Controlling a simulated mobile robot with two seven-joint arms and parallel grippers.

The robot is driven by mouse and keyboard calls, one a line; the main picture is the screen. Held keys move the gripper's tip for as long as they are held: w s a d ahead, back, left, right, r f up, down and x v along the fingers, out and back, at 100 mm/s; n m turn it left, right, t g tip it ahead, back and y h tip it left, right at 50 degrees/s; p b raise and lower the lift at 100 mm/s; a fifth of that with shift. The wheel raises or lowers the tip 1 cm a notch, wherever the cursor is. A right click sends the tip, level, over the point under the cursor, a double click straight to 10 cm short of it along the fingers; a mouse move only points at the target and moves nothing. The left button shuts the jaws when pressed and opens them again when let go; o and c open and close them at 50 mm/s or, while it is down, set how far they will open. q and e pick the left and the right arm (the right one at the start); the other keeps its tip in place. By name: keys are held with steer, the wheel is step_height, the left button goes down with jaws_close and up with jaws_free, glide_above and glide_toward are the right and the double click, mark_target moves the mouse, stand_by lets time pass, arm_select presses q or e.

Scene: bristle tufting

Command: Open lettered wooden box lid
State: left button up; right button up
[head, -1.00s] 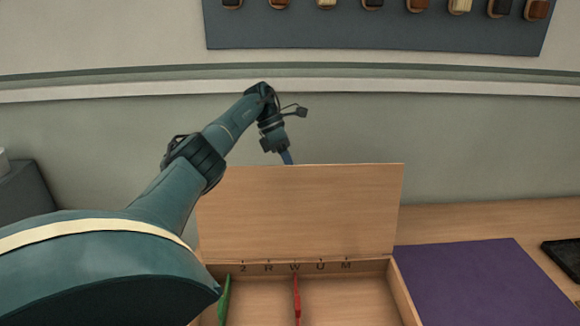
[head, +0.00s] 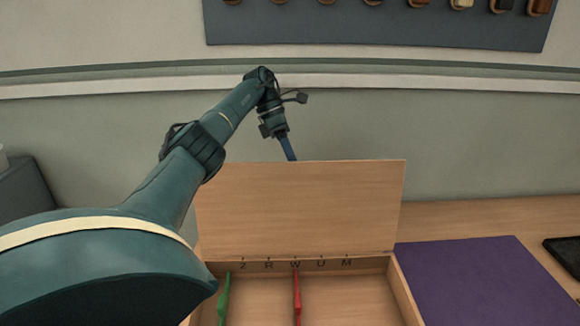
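The wooden box (head: 405,296) stands on the table with its lid (head: 305,205) raised, standing nearly upright at the back edge. Dark letters, among them R, W, U and M, show along the inside back wall. A green divider (head: 224,298) and a red divider (head: 297,298) stand inside. My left arm reaches from the left, over and behind the lid. The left gripper (head: 288,148) is at the lid's top edge, its lower end hidden behind the lid; I cannot tell whether its fingers are open. My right gripper is not in view.
A purple mat (head: 480,283) lies right of the box, with a dark object (head: 566,254) beyond it at the right edge. A dark panel (head: 370,24) with several brush-like pieces hangs on the wall. Bare table shows behind the mat.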

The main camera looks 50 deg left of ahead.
arm_select(q)
step_height(320, 180, up, 6)
steer(key=shift+f, duration=0.1)
steer(key=shift+s+r, duration=0.1)
steer(key=shift+r, duration=0.3)
